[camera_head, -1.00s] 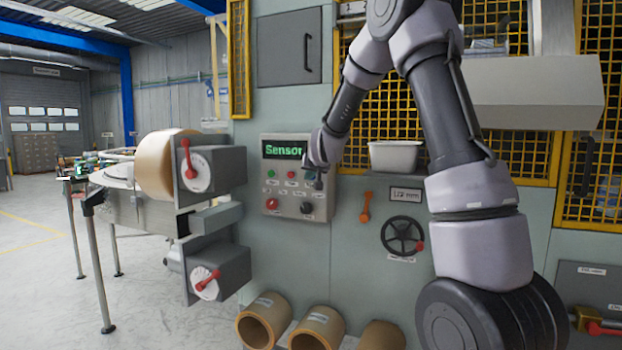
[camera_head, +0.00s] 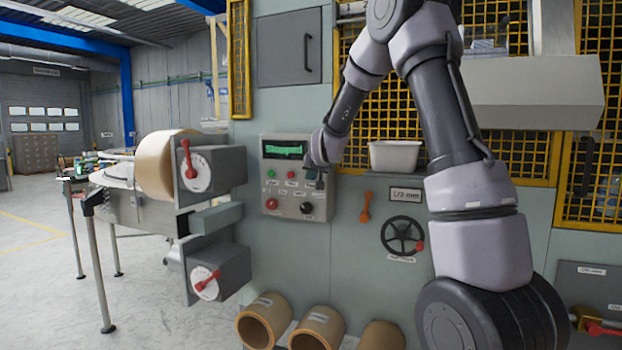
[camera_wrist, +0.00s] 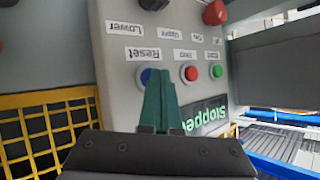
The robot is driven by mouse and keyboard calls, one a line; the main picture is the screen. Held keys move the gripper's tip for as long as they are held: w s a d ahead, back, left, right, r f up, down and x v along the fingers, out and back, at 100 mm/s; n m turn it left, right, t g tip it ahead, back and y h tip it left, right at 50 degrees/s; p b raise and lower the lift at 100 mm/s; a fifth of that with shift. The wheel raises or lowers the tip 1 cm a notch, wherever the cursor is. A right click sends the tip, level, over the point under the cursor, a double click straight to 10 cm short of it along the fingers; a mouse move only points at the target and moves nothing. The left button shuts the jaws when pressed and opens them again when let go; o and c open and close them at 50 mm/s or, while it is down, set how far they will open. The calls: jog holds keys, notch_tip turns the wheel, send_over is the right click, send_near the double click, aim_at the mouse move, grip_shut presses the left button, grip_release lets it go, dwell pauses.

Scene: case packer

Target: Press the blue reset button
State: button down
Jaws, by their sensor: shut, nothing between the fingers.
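The control panel (camera_head: 268,190) is on the machine front. In the wrist view it appears upside down. The blue reset button (camera_wrist: 146,76), by the "Reset" label (camera_wrist: 143,54), is partly covered by my green fingertips. My gripper (camera_wrist: 161,73) is shut and empty, its tips over the button; I cannot tell whether they press it. In the head view my gripper (camera_head: 316,178) is at the panel's right side and hides the blue button. The panel's display (camera_wrist: 205,115) reads "Stopped" in green.
A red button (camera_wrist: 189,73) and a green button (camera_wrist: 216,71) sit beside the blue one. A black knob (camera_head: 306,208) and a red knob (camera_head: 271,204) are lower on the panel. A white bin (camera_head: 394,156) and yellow mesh guard (camera_head: 510,150) are to the right.

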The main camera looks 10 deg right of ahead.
dwell(0.5)
jog(key=shift+s+a, duration=0.45)
jog(key=shift+s, duration=0.2)
jog(key=shift+s+a, duration=0.75)
jog(key=shift+s, duration=0.25)
jog(key=shift+s+a, duration=0.75)
jog(key=shift+s, duration=0.25)
jog(key=s+d+r+g+y, duration=0.1)
jog(key=s+d+r, duration=0.15)
jog(key=s, duration=0.65)
jog(key=s+d+r+g, duration=0.1)
jog(key=s+r, duration=0.2)
jog(key=s, duration=0.5)
jog(key=s+d+r+g+y, duration=0.1)
jog(key=s+r+g, duration=0.15)
jog(key=s, duration=0.65)
jog(key=s+d+f+m, duration=0.1)
jog(key=s+d, duration=0.1)
jog(key=s, duration=1)
jog(key=shift+f+m+g, duration=0.35)
jog(key=shift+f+m, duration=0.05)
